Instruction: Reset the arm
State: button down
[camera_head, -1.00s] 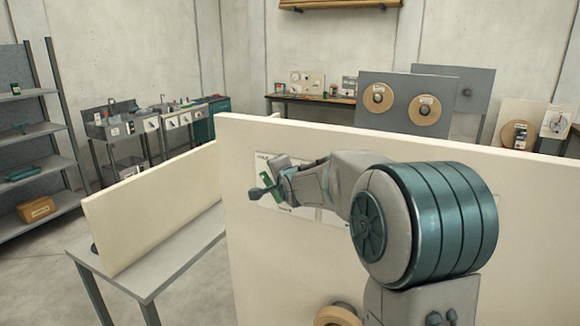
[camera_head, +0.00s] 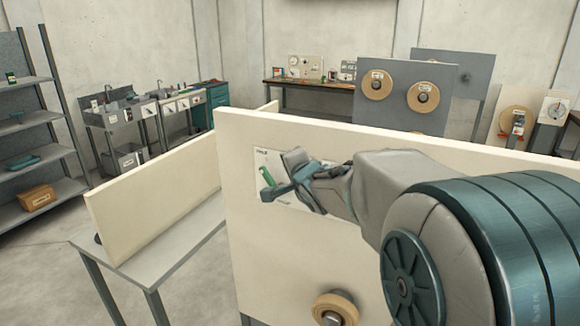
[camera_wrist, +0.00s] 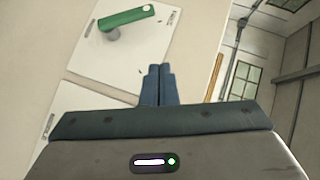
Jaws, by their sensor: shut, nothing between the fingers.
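My gripper (camera_head: 282,190) is in front of the cream upright board (camera_head: 350,205) in the head view. In the wrist view, the two fingers of my gripper (camera_wrist: 157,72) are together with nothing between them. A green lever (camera_wrist: 127,16) on a white plate (camera_wrist: 125,45) shows at the upper left of the wrist view, apart from the fingertips. In the head view the green lever (camera_head: 266,176) is at the plate's left, partly hidden by my gripper.
A wooden spool (camera_head: 335,309) sits low on the board. A second cream board (camera_head: 155,210) stands on a grey table (camera_head: 170,268) at left. Shelves (camera_head: 38,150) and benches stand farther back. The floor at lower left is clear.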

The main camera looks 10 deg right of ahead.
jog(key=s+f+n+g+b, duration=0.1)
jog(key=s+f+n+g, duration=0.2)
jog(key=s, duration=0.7)
jog(key=s+a+f+n+g+b, duration=0.1)
jog(key=s+f+n+g+b, duration=0.1)
jog(key=s+f+n+g, duration=0.2)
jog(key=s+f+n+g+b, duration=0.2)
jog(key=s+f+n+g, duration=0.2)
jog(key=s, duration=1.3)
notch_tip(320, 180, down, 6)
jog(key=n, duration=0.3)
jog(key=shift+a+r+h, duration=0.15)
jog(key=shift+a+h, duration=0.1)
jog(key=shift+h, duration=0.15)
